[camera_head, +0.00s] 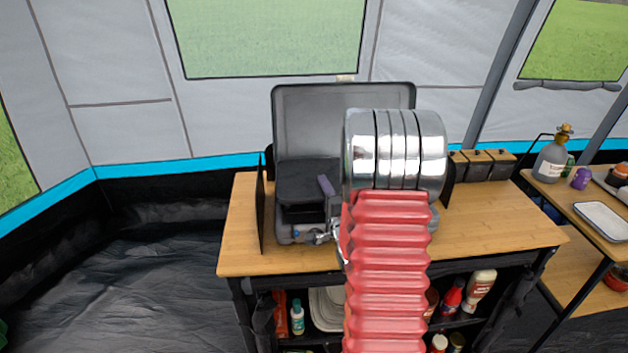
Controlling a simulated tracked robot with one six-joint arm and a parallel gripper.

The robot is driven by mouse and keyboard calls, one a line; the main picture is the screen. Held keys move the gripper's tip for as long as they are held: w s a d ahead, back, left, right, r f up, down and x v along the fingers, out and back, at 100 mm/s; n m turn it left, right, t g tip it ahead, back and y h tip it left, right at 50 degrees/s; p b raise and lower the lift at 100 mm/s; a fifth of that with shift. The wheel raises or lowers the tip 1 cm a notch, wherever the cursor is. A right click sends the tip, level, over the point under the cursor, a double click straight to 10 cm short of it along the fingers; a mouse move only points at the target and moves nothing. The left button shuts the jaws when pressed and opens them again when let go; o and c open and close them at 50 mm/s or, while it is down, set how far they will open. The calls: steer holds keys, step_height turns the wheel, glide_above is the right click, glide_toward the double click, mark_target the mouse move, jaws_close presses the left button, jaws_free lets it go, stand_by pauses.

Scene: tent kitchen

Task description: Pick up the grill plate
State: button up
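A dark, flat plate that looks like the grill plate (303,183) lies on the left side of a grey camping stove (291,231). A short purple-grey piece (326,186), perhaps its handle, stands at its right edge. The stove is on a wooden table, with its lid (312,112) raised behind it. My red and chrome arm covers the stove's right side and perhaps part of the plate.
The wooden table (500,228) has free room right of the stove. Dark windscreen panels (260,215) flank the stove. Several dark boxes (483,165) stand at the table's back right. A side table holds a bottle (551,160) and a white tray (601,220). Bottles and jars fill the shelf below.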

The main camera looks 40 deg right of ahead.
steer(key=shift+c, duration=0.7)
steer(key=c, duration=0.6)
steer(key=shift+f, duration=0.1)
jaws_close()
steer(key=shift+s+f, duration=0.1)
steer(key=shift+r, duration=5.3)
